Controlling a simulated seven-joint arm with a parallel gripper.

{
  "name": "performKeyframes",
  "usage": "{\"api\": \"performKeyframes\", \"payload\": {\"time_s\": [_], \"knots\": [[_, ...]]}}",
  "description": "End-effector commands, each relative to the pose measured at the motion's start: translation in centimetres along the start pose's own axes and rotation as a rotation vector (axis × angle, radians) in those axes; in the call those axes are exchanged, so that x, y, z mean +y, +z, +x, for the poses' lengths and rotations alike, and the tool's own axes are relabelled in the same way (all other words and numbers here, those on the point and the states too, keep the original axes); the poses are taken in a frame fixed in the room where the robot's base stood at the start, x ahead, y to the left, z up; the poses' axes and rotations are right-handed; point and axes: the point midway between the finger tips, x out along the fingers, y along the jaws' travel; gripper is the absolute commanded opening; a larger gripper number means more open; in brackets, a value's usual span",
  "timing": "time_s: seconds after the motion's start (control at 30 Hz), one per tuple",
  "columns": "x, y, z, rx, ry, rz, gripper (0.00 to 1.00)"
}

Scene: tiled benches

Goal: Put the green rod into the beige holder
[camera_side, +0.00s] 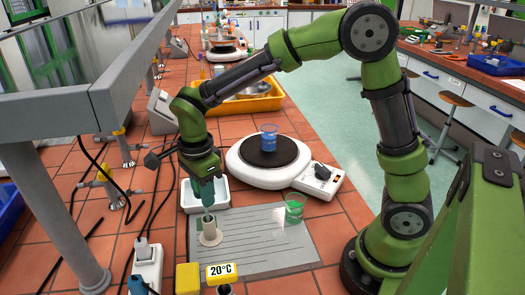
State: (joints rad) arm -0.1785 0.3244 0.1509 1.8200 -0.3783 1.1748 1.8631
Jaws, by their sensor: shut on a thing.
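The beige holder (210,236) stands on the grey grooved mat, near its left edge. My gripper (207,204) points down directly above the holder and is shut on the green rod (208,214). Most of the rod is hidden by the fingers. Its lower end is at the holder's mouth; I cannot tell whether it is inside or just above it.
A white hotplate (240,172) with a blue beaker (268,138) stands behind the mat (262,250). A green beaker (294,209) is on the mat's right. A white tray (188,200) lies behind the gripper. A 20°C display (221,272) and power strip (148,268) are in front.

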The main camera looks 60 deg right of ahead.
Motion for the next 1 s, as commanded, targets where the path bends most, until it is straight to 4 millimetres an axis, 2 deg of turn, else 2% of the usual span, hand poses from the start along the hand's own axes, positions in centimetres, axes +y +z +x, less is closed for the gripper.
{"api": "performKeyframes", "payload": {"time_s": [0.43, 0.83, 0.87, 1.0], "knots": [[0.0, 0.0, 1.8, 0.000, 0.002, 0.000, 0.00], [0.0, 0.0, 2.1, 0.000, 0.000, 0.000, 0.00], [0.0, 0.0, 2.1, 0.000, 0.000, 0.000, 0.28], [0.0, 0.0, 2.1, 0.000, 0.000, 0.000, 0.49]]}}
